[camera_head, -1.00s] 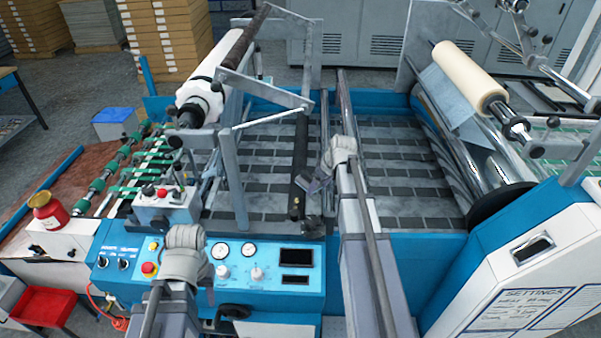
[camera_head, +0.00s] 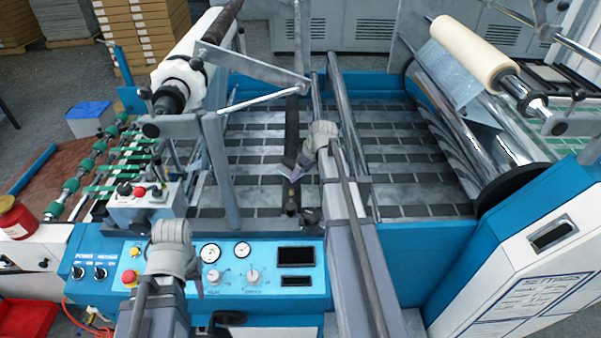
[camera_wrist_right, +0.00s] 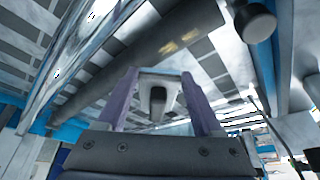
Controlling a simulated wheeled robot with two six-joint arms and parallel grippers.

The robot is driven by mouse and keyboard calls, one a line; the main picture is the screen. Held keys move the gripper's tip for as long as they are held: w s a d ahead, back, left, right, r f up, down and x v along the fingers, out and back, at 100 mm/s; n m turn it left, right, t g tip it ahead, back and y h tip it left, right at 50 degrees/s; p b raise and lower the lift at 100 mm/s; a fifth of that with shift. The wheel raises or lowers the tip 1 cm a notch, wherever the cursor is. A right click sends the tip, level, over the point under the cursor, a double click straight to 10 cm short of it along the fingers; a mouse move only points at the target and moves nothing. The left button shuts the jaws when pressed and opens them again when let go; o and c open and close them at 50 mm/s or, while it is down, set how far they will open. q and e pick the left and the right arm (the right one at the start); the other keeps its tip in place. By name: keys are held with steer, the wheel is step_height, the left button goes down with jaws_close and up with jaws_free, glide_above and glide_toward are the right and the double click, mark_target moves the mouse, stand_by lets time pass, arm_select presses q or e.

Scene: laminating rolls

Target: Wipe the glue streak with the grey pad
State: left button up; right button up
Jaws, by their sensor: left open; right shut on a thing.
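The dark roller (camera_head: 292,132) runs front to back over the machine bed. In the right wrist view the roller (camera_wrist_right: 125,65) crosses above the fingers and carries yellowish patches, which look like the glue streak (camera_wrist_right: 180,41). My right gripper (camera_head: 290,172) is at the roller's near half in the head view. In the right wrist view its purple fingers (camera_wrist_right: 160,100) are shut on a grey piece that looks like the grey pad (camera_wrist_right: 158,82). The pad appears below the streak and apart from it. My left gripper (camera_head: 198,287) hangs empty over the blue control panel; its fingers are mostly hidden.
The blue control panel (camera_head: 105,250) with gauges and knobs lies along the front. A white film roll (camera_head: 178,75) is at left, a cream roll (camera_head: 475,52) at right. Metal bars (camera_head: 222,165) stand left of my right gripper. A small switch box (camera_head: 145,203) is nearby.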

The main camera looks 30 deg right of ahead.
steer(key=shift+w+f+b, duration=0.1)
steer(key=shift+f+b, duration=0.4)
steer(key=shift+f, duration=0.2)
step_height(320, 180, down, 4)
steer(key=b, duration=0.4)
steer(key=shift+f+b, duration=0.25)
steer(key=shift+b, duration=0.05)
steer(key=shift+f+b, duration=1)
steer(key=shift+s+a+r, duration=0.1)
steer(key=shift+s+a, duration=0.25)
steer(key=shift+s, duration=0.4)
steer(key=shift+s+a+r, duration=0.1)
steer(key=shift+s+a, duration=0.25)
steer(key=shift+s, duration=0.35)
steer(key=shift+f, duration=0.1)
steer(key=shift+s+a+f, duration=0.1)
steer(key=shift+s+a, duration=0.2)
steer(key=shift+s, duration=0.35)
steer(key=shift+s+a+f, duration=0.1)
steer(key=shift+s+a, duration=0.2)
steer(key=shift+s, duration=0.35)
